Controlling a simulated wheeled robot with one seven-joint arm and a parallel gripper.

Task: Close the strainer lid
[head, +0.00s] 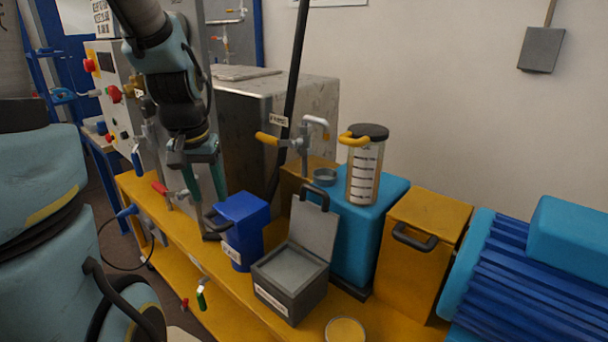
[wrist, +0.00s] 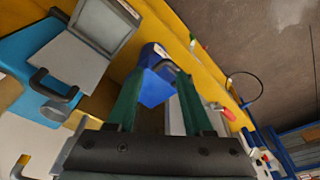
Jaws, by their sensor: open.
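The strainer is a grey open-topped box (head: 290,283) with a white label on its front, standing on the yellow bench. Its grey lid (head: 314,226) stands raised at the back edge, with a black handle (head: 313,193) at its top. In the wrist view the strainer box (wrist: 104,24) is at the upper left, with the open lid (wrist: 69,62) and its handle (wrist: 50,88) below it. My gripper (head: 205,196) is open and empty, pointing down, left of the strainer and above the blue box. In the wrist view my gripper (wrist: 160,72) has its green fingers apart, with the blue box beyond.
The blue box (head: 246,226) with a black handle stands left of the strainer. A teal block (head: 358,250) with a clear cylinder (head: 364,172) stands behind the strainer. A yellow box (head: 415,235) is to the right. A yellow round cap (head: 345,329) is in front.

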